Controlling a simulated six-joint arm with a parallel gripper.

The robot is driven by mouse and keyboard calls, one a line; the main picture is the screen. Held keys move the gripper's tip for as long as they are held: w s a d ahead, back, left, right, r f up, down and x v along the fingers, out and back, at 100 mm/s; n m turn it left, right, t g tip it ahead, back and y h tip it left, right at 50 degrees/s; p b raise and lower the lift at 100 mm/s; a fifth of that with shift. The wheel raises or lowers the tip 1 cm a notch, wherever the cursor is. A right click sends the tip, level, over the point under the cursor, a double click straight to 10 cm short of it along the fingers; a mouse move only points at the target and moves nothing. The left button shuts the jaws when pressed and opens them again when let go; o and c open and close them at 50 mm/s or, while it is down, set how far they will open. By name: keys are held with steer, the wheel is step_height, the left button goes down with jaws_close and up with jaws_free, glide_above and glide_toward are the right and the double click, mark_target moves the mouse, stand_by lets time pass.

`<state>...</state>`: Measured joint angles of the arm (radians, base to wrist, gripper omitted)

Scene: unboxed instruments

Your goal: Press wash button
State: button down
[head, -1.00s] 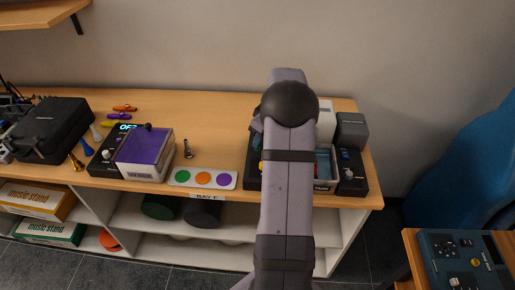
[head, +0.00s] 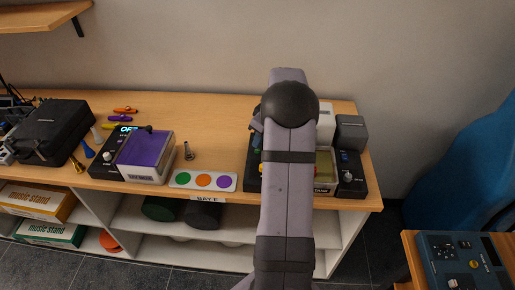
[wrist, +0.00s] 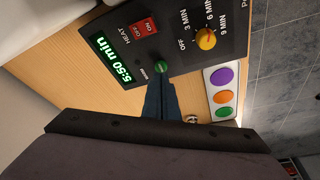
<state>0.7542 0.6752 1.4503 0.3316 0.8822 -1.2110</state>
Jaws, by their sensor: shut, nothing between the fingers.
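A black control panel (wrist: 185,15) fills the top of the wrist view. It has a green lit display (wrist: 112,60) reading 5:50 min, a red HEAT rocker switch (wrist: 145,28), a yellow knob (wrist: 205,39) with minute marks, and a round green button (wrist: 161,66).
A card with purple, orange and green dots (wrist: 222,97) lies beside the panel; the card (head: 180,187) also shows in the head view. A purple-topped unit (head: 145,153), a black case (head: 45,133) and a grey-topped unit (head: 351,130) stand on the wooden bench (head: 215,135).

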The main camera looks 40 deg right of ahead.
step_height(320, 180, up, 5)
steer(key=p, duration=0.3)
stand_by(0.5)
stand_by(0.4)
steer(key=s+a+m+g, duration=0.1)
steer(key=s+a, duration=0.5)
steer(key=a, duration=0.7)
steer(key=s+a+m+g, duration=0.1)
steer(key=s+a, duration=0.4)
steer(key=a, duration=0.9)
steer(key=s+a+f+m+g, duration=0.15)
steer(key=s+a, duration=0.35)
steer(key=s, duration=0.5)
step_height(320, 180, down, 13)
steer(key=b, duration=1.3)
steer(key=shift+d+f+h, duration=0.2)
steer(key=shift+h, duration=0.2)
steer(key=shift+w+r+n, duration=0.1)
steer(key=shift+n, duration=0.15)
